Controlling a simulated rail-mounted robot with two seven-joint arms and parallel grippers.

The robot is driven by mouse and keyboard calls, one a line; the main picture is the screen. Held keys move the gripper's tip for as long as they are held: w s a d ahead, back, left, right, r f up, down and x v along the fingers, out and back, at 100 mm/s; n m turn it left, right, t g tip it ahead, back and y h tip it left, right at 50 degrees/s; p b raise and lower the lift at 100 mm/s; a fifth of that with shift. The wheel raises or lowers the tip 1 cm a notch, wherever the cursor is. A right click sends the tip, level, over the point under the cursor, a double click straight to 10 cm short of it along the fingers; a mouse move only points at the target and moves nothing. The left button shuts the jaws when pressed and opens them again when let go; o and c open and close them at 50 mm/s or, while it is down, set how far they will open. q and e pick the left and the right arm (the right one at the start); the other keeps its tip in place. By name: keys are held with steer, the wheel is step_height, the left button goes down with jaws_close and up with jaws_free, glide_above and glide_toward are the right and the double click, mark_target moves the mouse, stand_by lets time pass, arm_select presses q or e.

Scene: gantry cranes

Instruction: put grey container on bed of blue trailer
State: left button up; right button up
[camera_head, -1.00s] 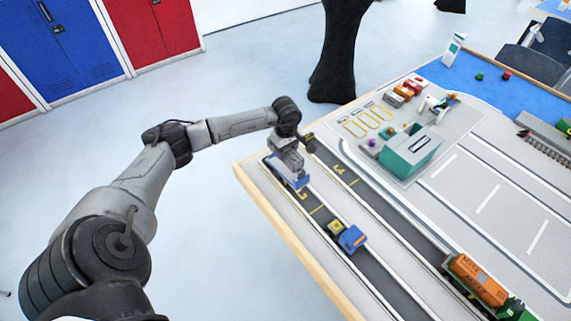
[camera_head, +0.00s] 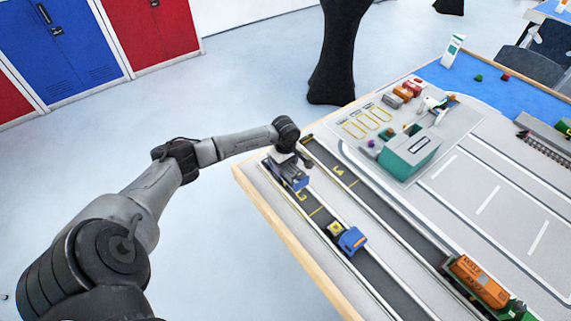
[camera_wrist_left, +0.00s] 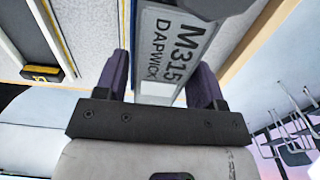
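A grey container (camera_wrist_left: 170,45) marked M315 DAPWICK lies between the two purple fingers of my left gripper (camera_wrist_left: 162,82) in the left wrist view. Thin blue strips show along its sides. In the head view my left gripper (camera_head: 288,162) points down over the blue trailer (camera_head: 293,179) at the far end of the near road lane. The arm hides most of the container there. I cannot tell whether the fingers press on the container or stand just clear, nor whether it rests on the trailer bed. My right gripper is not in view.
A blue truck (camera_head: 352,240) with a yellow block (camera_head: 335,228) beside it stands farther along the near lane. An orange container (camera_head: 479,281) on a green vehicle is at the lower right. A teal-and-grey building (camera_head: 408,153) stands behind the lanes. The wooden table edge (camera_head: 275,225) is close by.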

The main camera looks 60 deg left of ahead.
arm_select(q)
steer(key=shift+o, duration=0.8)
